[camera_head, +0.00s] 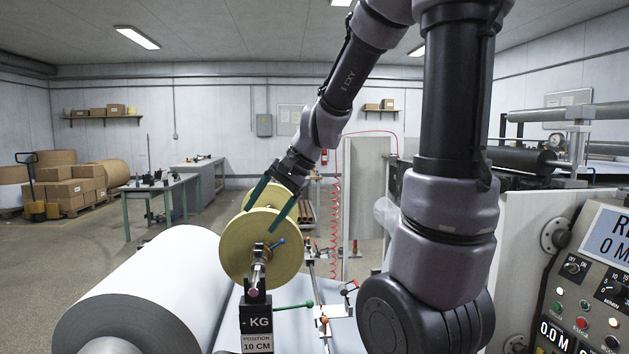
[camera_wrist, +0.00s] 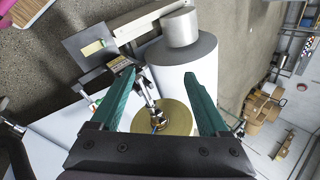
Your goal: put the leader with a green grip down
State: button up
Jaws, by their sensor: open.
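A lever with a green grip (camera_head: 294,306) shows in the head view beside the black KG block (camera_head: 257,318). It lies almost level and points right. My gripper (camera_head: 260,219) is open, above and behind the lever, with its dark green fingers in front of and beside the yellow discs (camera_head: 246,262). In the wrist view my gripper (camera_wrist: 159,75) is spread wide, with nothing held between its fingers. A yellow disc (camera_wrist: 178,119) and a metal shaft lie beyond the fingers.
A large white paper roll (camera_head: 160,290) lies left of the discs. A small blue lever (camera_head: 277,243) sits by the shaft. A control panel (camera_head: 590,280) stands at the right. A green-legged table (camera_head: 158,188) and stacked boxes (camera_head: 75,185) stand farther back, with open floor between.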

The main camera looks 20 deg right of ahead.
jog(key=s+d+r+n+t+h, duration=0.1)
jog(key=s+d+r+n+h, duration=0.1)
jog(key=s, duration=0.4)
jog(key=s+d+r+n+t+h, duration=0.1)
jog(key=s+d+r+n+t, duration=0.1)
jog(key=s+d+r, duration=0.2)
jog(key=s+r, duration=0.2)
jog(key=s, duration=0.1)
jog(key=shift+d+r+h, duration=0.25)
jog(key=shift+r+h, duration=0.05)
jog(key=shift+h, duration=0.1)
